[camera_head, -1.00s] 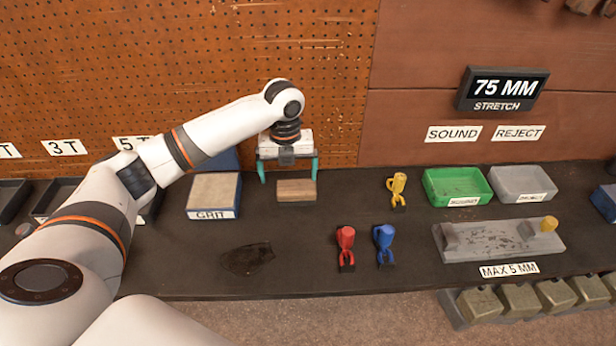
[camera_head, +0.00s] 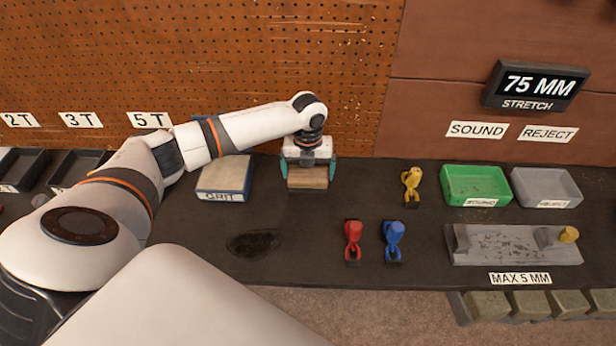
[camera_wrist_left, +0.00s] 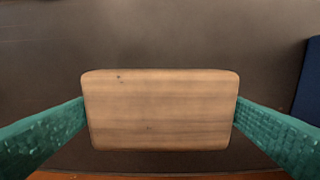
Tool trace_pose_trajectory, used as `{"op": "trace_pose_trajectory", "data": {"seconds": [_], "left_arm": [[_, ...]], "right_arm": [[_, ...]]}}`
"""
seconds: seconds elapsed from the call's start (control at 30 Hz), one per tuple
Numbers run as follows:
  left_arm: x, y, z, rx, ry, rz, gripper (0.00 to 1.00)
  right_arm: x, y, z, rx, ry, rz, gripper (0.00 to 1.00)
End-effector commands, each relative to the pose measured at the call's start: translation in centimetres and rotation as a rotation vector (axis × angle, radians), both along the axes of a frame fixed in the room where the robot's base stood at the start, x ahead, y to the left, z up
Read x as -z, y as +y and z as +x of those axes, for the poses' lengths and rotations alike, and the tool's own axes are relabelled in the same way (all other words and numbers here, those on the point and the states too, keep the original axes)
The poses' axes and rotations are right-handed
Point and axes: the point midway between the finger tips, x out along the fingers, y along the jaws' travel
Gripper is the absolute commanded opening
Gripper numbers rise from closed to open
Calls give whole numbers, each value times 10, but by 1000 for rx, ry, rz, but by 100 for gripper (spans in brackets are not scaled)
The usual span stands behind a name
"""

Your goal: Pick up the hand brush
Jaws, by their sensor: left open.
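The hand brush shows as a wooden block (camera_head: 307,178) on the dark bench near the pegboard; its bristles are not visible. In the left wrist view its flat wooden top (camera_wrist_left: 160,110) fills the middle. My left gripper (camera_head: 308,176) is lowered over it, with one teal finger at each end of the block. The gripper is open; the fingertips lie close beside the ends, and I cannot tell whether they touch. My right gripper is not in view.
A box labelled GRIT (camera_head: 224,178) stands just left of the brush. Red (camera_head: 353,240), blue (camera_head: 393,240) and yellow (camera_head: 411,185) clamps stand to the right. Green (camera_head: 476,185) and grey (camera_head: 546,186) trays lie farther right. The bench between the brush and the dark stain (camera_head: 254,244) is clear.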

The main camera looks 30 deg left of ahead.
Motion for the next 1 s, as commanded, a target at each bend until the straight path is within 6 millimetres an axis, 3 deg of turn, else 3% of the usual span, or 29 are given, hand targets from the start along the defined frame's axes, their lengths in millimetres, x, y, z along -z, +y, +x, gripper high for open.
{"op": "trace_pose_trajectory", "data": {"seconds": [0.2, 0.43, 0.63, 0.87, 1.0], "left_arm": [[24, 0, -1, -1, 1, 1, 100], [25, 0, -1, 0, 0, 1, 100], [25, 0, -1, 0, -1, 1, 69], [23, 0, 0, -1, -2, 0, 68], [10, 0, 1, 0, -6, 0, 68]], "right_arm": [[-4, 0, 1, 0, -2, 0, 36], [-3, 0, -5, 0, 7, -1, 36], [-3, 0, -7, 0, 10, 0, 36], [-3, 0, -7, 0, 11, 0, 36], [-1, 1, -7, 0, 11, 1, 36]]}}
